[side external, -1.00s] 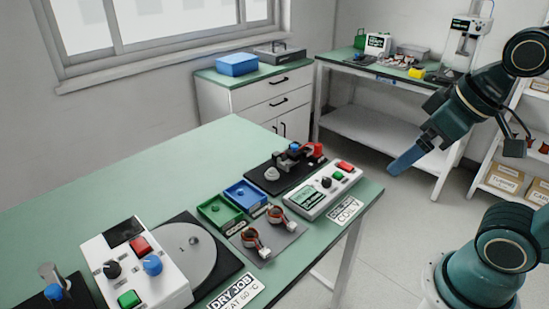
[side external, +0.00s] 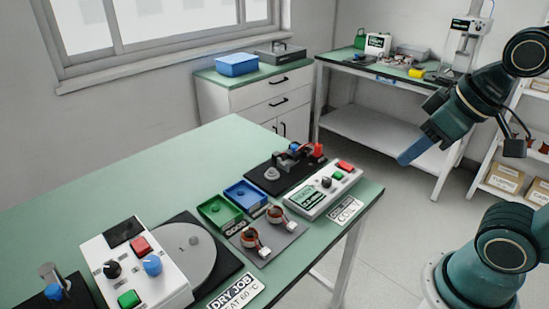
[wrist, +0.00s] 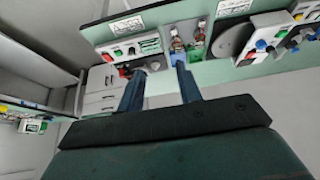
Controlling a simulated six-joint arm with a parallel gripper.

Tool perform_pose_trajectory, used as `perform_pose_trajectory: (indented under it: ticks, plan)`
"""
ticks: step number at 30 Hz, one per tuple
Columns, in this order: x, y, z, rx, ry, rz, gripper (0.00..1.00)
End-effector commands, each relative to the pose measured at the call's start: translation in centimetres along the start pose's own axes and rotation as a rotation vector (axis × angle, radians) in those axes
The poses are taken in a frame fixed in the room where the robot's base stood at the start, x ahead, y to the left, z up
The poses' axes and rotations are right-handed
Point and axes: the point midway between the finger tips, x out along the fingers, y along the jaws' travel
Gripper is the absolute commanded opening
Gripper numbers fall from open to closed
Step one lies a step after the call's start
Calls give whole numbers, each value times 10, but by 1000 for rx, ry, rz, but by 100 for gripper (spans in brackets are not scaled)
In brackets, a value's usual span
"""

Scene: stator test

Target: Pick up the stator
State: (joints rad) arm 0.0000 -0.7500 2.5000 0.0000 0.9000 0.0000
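Two copper-coloured ring parts that look like stators, one at the back (side external: 275,214) and one at the front (side external: 250,239), sit on a grey mat (side external: 290,238) on the green table. Both have white pieces attached. They show small near the top of the wrist view, one on the left (wrist: 177,43) and one on the right (wrist: 198,37). My gripper (side external: 408,157) is in the air off the table's right edge, far from both. In the wrist view my gripper's two blue fingers (wrist: 160,84) stand apart with nothing between them.
A green tray (side external: 220,212) and a blue tray (side external: 246,195) lie behind the mat. A white coil tester (side external: 318,197) stands right of it. A black fixture (side external: 288,170) is behind that. A round grey plate (side external: 190,255) and control box (side external: 137,268) are left. The table's back left is clear.

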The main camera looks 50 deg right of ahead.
Motion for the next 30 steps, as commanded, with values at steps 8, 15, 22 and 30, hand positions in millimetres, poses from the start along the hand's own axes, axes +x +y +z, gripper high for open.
perform_pose_trajectory:
  ticks: [8, 15, 22, 30]
  plan:
    - [0, 0, 0, -1, 0, 0, 35]
    - [2, -3, -11, -54, -18, -8, 35]
    - [12, -11, -41, -206, -64, -34, 35]
    - [37, -26, -86, -446, -127, -85, 35]
